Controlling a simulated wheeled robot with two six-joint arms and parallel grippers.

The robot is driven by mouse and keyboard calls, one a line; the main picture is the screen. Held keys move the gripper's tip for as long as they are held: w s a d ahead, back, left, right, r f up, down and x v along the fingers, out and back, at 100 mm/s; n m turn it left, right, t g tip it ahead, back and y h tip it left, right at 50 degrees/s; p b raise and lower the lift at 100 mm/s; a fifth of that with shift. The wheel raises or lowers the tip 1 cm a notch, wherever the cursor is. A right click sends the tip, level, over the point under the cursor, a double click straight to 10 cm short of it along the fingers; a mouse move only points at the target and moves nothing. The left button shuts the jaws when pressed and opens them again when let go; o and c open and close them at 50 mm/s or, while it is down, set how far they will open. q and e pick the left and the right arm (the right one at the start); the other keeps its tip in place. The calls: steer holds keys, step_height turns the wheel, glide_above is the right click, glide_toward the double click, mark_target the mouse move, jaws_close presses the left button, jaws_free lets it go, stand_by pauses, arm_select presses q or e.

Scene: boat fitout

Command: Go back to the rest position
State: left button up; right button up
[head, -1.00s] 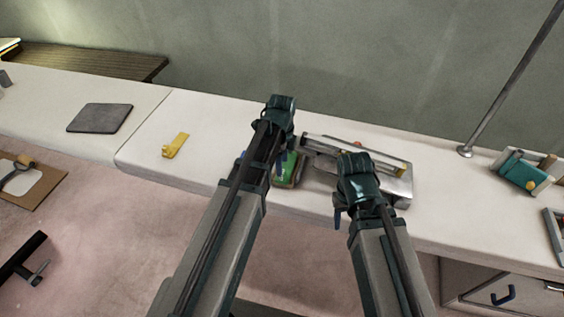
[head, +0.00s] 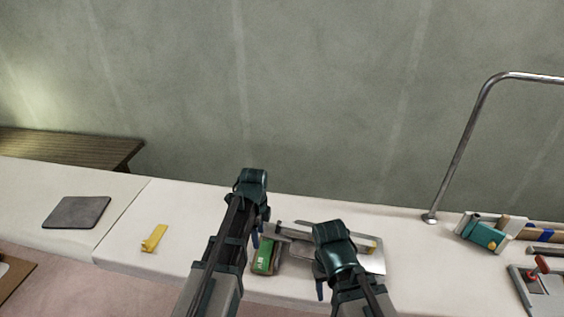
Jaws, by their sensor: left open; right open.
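My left gripper (head: 257,232) is over the white counter (head: 190,222), left of the middle. Its fingers are mostly hidden behind its own arm, and I see nothing held in it. My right gripper (head: 320,284) is to the right, in front of a metal tray (head: 372,262) that it partly hides. It is open, and I see nothing in it. A green box (head: 264,258) sits on the counter between the two grippers, partly covered by the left arm.
A metal rail (head: 458,160) rises at the right, near a teal tool (head: 484,235) and a tray with a red-topped item (head: 541,265). A wooden bench (head: 70,148) stands behind left.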

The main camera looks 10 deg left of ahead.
arm_select(q)
steer(key=s+d+n, duration=0.5)
steer(key=s+n, duration=0.2)
steer(key=s, duration=0.1)
steer(key=s+d+n+y, duration=0.1)
steer(key=s+d+n, duration=0.4)
steer(key=s+n, duration=0.2)
steer(key=shift+s+d+n, duration=0.2)
steer(key=shift+s+n, duration=0.1)
steer(key=shift+s, duration=0.3)
steer(key=shift+d, duration=0.1)
